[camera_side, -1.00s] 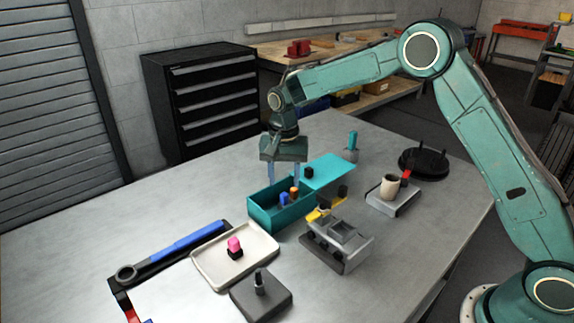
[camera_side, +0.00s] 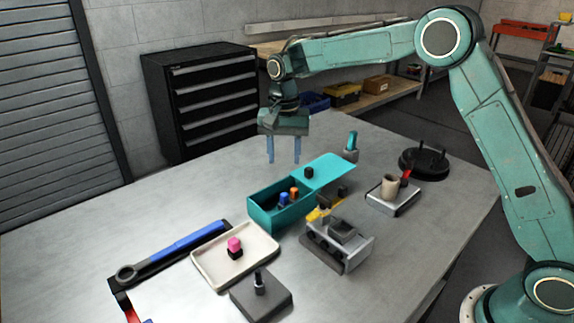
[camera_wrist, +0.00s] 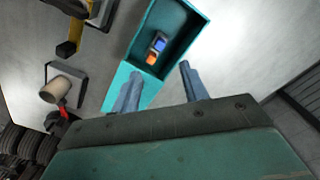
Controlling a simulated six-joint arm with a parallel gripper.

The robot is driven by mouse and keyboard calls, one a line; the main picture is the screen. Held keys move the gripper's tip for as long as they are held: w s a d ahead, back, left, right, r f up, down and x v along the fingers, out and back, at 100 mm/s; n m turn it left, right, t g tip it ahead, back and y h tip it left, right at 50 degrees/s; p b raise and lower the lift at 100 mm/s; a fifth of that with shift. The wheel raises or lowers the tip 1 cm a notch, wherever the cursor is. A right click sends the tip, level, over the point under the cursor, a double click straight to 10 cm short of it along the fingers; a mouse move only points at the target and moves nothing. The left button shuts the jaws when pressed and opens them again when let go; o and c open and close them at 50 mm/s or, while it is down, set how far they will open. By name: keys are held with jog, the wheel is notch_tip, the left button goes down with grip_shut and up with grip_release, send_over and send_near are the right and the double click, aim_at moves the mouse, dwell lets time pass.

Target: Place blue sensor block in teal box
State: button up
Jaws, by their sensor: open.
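The teal box (camera_side: 262,214) stands open in the middle of the table, with its teal lid (camera_side: 328,166) spread out flat behind it. The blue sensor block (camera_side: 284,198) is inside the box, beside an orange block (camera_side: 294,193). In the wrist view the blue block (camera_wrist: 159,44) and the orange block (camera_wrist: 152,58) lie close together on the box floor; I cannot tell if they touch. My gripper (camera_side: 284,160) is open and empty, above the box and apart from it. Its two blue-grey fingers also show in the wrist view (camera_wrist: 160,82).
A cream tray (camera_side: 205,270) holds a pink-topped block (camera_side: 235,246). A grey fixture (camera_side: 338,245) stands right of the box. A beige cup (camera_side: 390,187) sits on a metal plate, with a black round stand (camera_side: 425,161) behind. A blue-handled wrench (camera_side: 185,243) lies left.

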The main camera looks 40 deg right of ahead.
jog(key=s+d+r+n+t, duration=0.3)
jog(key=s+r+n, duration=0.1)
jog(key=s+r, duration=1.1)
jog(key=s+d+f+n+t, duration=0.1)
jog(key=s+f+n, duration=0.1)
jog(key=s, duration=0.8)
jog(key=s+d+f+n+t, duration=0.1)
jog(key=s+f+n, duration=0.1)
jog(key=s, duration=0.9)
jog(key=shift+f+n+t, duration=0.3)
jog(key=shift+f+n, duration=0.05)
jog(key=shift+n, duration=0.15)
